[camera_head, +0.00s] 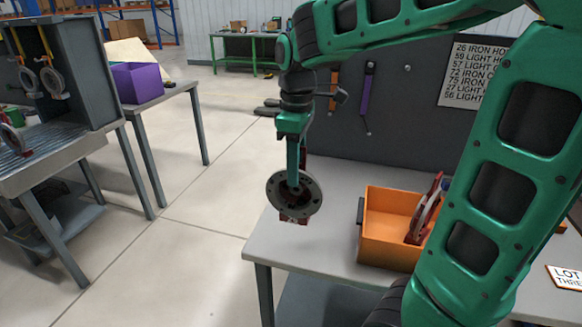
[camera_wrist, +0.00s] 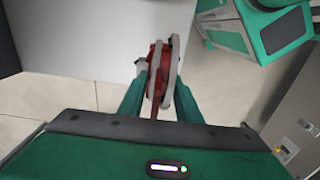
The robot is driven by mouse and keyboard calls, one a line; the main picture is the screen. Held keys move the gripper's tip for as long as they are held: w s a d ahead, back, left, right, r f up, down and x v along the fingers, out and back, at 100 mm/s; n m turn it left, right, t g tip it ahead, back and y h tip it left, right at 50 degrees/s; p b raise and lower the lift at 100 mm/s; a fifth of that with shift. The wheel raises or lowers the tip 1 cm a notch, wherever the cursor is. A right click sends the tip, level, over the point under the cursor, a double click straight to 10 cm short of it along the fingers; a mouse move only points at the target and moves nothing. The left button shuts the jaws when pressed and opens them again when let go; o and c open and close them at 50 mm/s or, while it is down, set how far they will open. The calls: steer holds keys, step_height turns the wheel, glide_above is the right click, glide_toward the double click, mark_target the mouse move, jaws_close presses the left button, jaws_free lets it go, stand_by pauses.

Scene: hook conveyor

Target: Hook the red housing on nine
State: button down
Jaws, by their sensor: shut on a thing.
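My gripper (camera_head: 293,172) points down above the near left part of the grey table and is shut on the red housing. The red housing (camera_head: 303,163) shows as a red body behind a round dark grey flange (camera_head: 290,195), with a red foot below. In the wrist view the red housing (camera_wrist: 158,75) stands edge-on between my two green fingers (camera_wrist: 157,95), with grey discs on it. It seems to be above the table's edge; I cannot tell whether it touches the top. Hooks with grey round parts (camera_head: 52,82) hang in the grey booth at left. No number nine is readable.
An orange bin (camera_head: 388,217) with red and grey parts (camera_head: 423,215) stands on the grey table (camera_head: 310,247). A back panel (camera_head: 400,115) carries tools and a list sign (camera_head: 478,75). A purple bin (camera_head: 137,82) sits on a side table at left. Open floor (camera_head: 190,240) lies between.

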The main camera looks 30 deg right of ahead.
steer(key=w+d+f, duration=0.4)
steer(key=d+f, duration=0.2)
steer(key=f, duration=0.2)
steer(key=shift+w, duration=0.35)
steer(key=shift+d+f, duration=0.1)
steer(key=shift+f, duration=0.15)
steer(key=c, duration=1.3)
jaws_free()
